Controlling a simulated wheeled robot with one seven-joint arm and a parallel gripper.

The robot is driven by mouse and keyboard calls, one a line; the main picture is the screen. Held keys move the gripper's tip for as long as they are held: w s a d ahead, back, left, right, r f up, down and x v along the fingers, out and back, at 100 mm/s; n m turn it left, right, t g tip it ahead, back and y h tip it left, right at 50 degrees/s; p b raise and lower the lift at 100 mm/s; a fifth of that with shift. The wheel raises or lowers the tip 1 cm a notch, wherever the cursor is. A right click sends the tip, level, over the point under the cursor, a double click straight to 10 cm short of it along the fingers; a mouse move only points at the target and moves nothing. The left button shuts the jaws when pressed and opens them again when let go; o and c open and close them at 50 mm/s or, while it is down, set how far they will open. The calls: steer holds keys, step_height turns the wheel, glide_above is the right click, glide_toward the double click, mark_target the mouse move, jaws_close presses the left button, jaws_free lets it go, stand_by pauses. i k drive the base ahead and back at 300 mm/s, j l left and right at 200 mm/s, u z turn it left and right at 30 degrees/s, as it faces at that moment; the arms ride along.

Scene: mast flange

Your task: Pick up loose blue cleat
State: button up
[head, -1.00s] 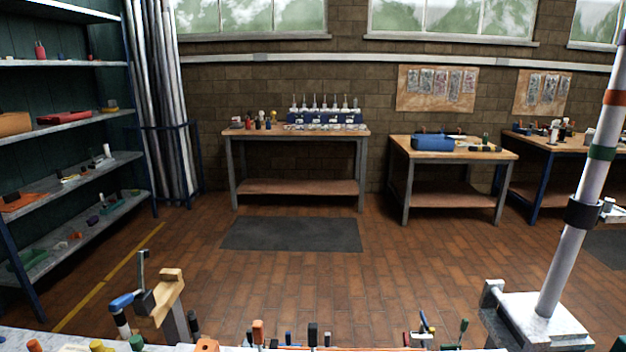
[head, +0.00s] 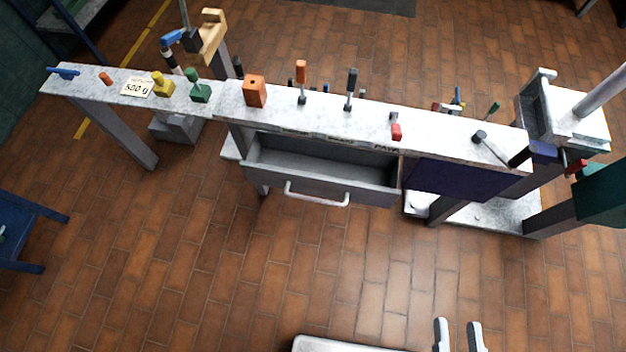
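A small blue cleat-shaped piece (head: 63,72) lies at the far left end of the long pale worktop (head: 225,99). A dark blue block (head: 543,151) sits at the right end of the bench, by the mast foot; I cannot tell whether it is a cleat. My gripper (head: 458,338) shows at the bottom edge, with its two pale fingers apart and nothing between them. It is well in front of the bench, far from the blue piece at the left.
On the worktop stand an orange block (head: 255,91), green (head: 199,88) and yellow (head: 162,84) pieces, a 500 g card (head: 137,87) and several tools. An empty drawer (head: 320,172) hangs open at the front. The tiled floor before the bench is clear.

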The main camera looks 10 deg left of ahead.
mark_target(68, 74)
steer(key=u, duration=1.6)
steer(key=i+l, duration=0.1)
steer(key=i, duration=0.7)
steer(key=i+l+u, duration=0.1)
steer(key=i, duration=0.7)
steer(key=i+l, duration=0.15)
steer(key=i, duration=0.65)
